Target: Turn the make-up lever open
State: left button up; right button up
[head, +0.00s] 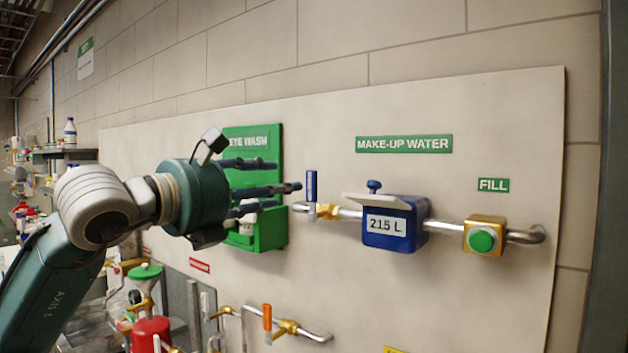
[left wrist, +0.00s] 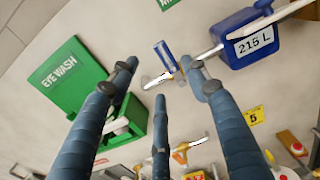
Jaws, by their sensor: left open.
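The make-up lever (head: 311,186) is a blue handle on the pipe below the green MAKE-UP WATER sign (head: 404,144). It stands upright, crosswise to the pipe, at a brass valve body (head: 327,212). My left gripper (head: 284,187) is open and empty, just left of the lever in the head view, with its fingers pointing right. In the left wrist view the lever (left wrist: 165,55) shows beyond and between the spread fingertips (left wrist: 159,72). I see no finger clearly touching it. My right gripper is not in view.
Right of the lever are a blue meter (head: 395,223) reading 215 L with its lid raised, and a green FILL button (head: 482,240). A green eye wash station (head: 262,232) is behind my left gripper. An orange lever (head: 267,318) is lower down.

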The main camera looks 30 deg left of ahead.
aim_at(307, 183)
pick_arm(q)
jog(key=w, duration=0.1)
jog(key=w+p, duration=0.2)
jog(key=shift+w+d+r, duration=0.25)
jog(key=w+p, duration=0.1)
jog(key=w, duration=0.1)
jog(key=w+p, duration=0.2)
jog(key=w, duration=0.1)
jog(key=shift+w+d+f, duration=0.2)
jog(key=shift+w, duration=0.05)
jog(key=shift+w+f, duration=0.15)
jog(key=shift+w, duration=0.3)
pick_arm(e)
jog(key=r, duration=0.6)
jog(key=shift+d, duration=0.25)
pick_arm(q)
grip_shut()
